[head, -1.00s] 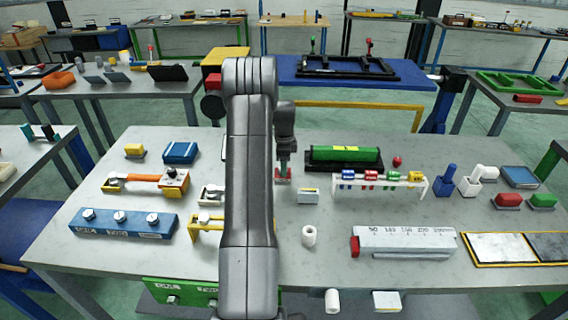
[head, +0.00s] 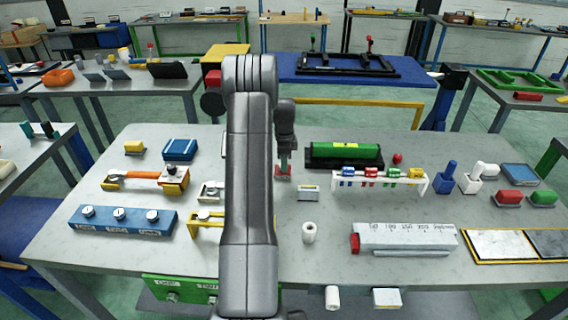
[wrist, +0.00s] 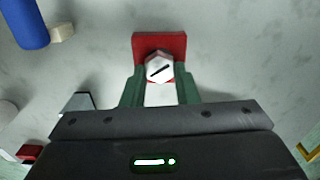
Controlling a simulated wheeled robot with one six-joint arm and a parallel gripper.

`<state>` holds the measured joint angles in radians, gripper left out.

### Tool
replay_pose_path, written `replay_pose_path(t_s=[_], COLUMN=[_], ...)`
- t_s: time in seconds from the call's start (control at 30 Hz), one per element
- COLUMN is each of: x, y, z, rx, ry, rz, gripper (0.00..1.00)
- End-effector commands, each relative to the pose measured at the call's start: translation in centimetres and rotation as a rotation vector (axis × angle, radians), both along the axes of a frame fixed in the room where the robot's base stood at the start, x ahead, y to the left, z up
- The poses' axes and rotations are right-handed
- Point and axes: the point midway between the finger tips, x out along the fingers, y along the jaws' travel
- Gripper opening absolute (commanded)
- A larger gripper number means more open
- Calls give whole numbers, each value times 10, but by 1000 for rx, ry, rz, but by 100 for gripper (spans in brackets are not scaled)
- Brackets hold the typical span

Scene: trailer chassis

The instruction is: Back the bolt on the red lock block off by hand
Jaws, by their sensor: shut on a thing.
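The red lock block (wrist: 175,42) lies on the grey table, under my gripper in the wrist view. A pale hexagonal bolt head with a dark line across it (wrist: 158,66) sits on the block. My gripper (wrist: 159,80) points down, and its two green fingers are closed on opposite sides of the bolt head. In the head view my gripper (head: 284,164) stands over the block (head: 283,174), right of my arm. The block is small there, and the bolt is hidden by the fingers.
A green cylinder on a black base (head: 343,155) and a white rack of coloured pieces (head: 384,178) stand to the right. A small white-yellow block (head: 308,193) and a white roll (head: 309,232) lie nearer. My arm hides part of the table.

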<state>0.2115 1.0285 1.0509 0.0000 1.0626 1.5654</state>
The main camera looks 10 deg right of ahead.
Motion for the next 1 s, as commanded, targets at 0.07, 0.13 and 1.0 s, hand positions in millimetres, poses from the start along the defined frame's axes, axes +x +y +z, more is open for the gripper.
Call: replay_pose_path(t_s=[0.07, 0.13, 1.0], x=[1, 1, 5], y=[0, 0, 1], z=[-1, -2, -2], rx=[-1, -1, 1], ry=[-3, -3, 0], rz=[45, 94, 909], gripper=[4, 4, 4])
